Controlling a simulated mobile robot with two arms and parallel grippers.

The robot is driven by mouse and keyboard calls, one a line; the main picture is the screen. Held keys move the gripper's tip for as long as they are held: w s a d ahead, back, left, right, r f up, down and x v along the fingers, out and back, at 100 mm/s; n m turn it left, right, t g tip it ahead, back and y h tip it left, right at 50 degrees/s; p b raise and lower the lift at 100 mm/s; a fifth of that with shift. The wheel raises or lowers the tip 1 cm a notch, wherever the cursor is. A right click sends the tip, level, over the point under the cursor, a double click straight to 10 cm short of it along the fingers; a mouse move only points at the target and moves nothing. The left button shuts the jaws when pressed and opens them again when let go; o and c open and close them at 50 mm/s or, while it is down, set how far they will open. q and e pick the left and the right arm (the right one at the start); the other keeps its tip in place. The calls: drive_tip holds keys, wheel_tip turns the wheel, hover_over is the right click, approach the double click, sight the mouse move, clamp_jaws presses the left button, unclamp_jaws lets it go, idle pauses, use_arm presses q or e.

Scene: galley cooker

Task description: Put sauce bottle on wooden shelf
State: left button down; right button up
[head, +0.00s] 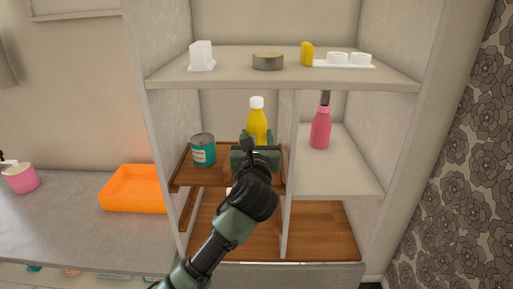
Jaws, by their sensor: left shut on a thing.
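The sauce bottle, taken to be the yellow one with a white cap (257,124), is upright in the left compartment of the cabinet. My left gripper (255,146) is shut on its lower part; the gripper and wrist hide the bottle's base. The wooden shelf (223,176) is beneath and around the gripper, with a teal can (203,152) standing on its left part. I cannot tell whether the bottle's base touches the shelf. My right gripper is not in view.
A vertical divider (289,180) stands close to the right of the gripper. Beyond it a pink bottle (320,130) stands on a pale shelf. The upper shelf (285,80) holds a tin and small items. An orange tray (135,190) lies on the counter at left.

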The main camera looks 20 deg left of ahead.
use_arm(q)
wheel_tip(320, 180, down, 3)
drive_tip(key=shift+f+p, duration=0.2)
drive_tip(key=shift+p, duration=0.2)
drive_tip(key=shift+w+f, duration=0.15)
drive_tip(key=shift+f, duration=0.05)
drive_tip(key=shift+f, duration=0.15)
drive_tip(key=c, duration=0.6)
unclamp_jaws()
drive_tip(key=shift+f, duration=0.1)
drive_tip(key=shift+c, duration=0.2)
drive_tip(key=shift+r, duration=0.2)
drive_tip(key=b+v, duration=0.2)
drive_tip(key=v, duration=1)
